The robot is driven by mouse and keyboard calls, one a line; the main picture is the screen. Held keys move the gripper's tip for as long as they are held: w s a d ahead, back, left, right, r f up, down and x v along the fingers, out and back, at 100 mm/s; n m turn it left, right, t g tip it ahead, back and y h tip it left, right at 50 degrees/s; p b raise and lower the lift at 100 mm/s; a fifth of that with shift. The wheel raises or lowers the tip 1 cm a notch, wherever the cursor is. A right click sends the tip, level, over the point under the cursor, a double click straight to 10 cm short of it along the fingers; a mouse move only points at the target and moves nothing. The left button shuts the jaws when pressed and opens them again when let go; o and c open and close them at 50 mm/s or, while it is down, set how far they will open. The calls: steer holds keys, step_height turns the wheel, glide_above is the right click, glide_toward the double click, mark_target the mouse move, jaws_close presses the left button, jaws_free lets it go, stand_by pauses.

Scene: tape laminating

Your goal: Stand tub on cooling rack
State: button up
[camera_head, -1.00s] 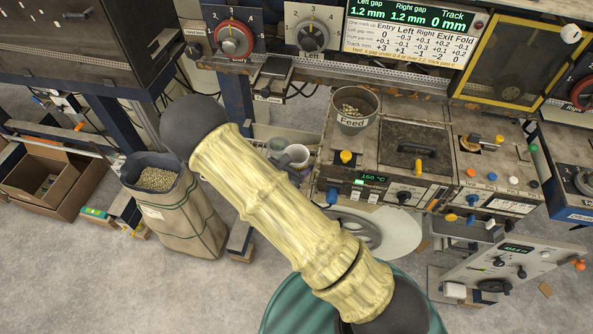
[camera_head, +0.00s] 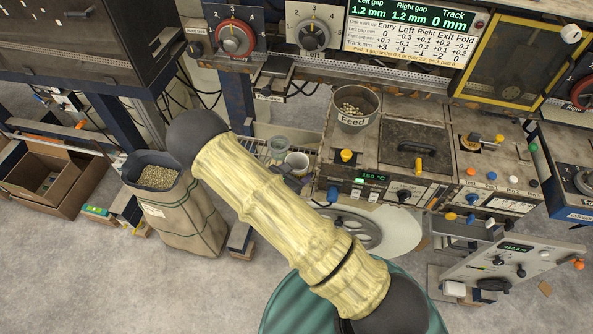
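A wire rack (camera_head: 262,149), which looks like the cooling rack, shows partly beyond my arm. A grey-green tub (camera_head: 278,147) and a white tub (camera_head: 297,161) are at this rack. My arm hides their lower parts, so I cannot tell how they rest. A round metal tub marked "Feed" (camera_head: 355,108), with pale pellets in it, stands upright on the machine to the right. I cannot tell which of these tubs the task means. My yellow-sleeved arm crosses the middle of the view. I cannot make out my gripper; my arm may hide it.
A control panel with a green display (camera_head: 372,177) and knobs is right of the rack. A sack of pellets (camera_head: 158,178) stands on the floor at left, near open cardboard boxes (camera_head: 45,178). A spoked wheel (camera_head: 350,231) sits below the panel. The lower-left floor is clear.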

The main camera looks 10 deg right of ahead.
steer(key=shift+o, duration=1.3)
steer(key=shift+r, duration=0.15)
steer(key=shift+r, duration=0.15)
steer(key=b+v, duration=0.2)
steer(key=v, duration=1)
steer(key=shift+b, duration=0.4)
steer(key=shift+w, duration=0.1)
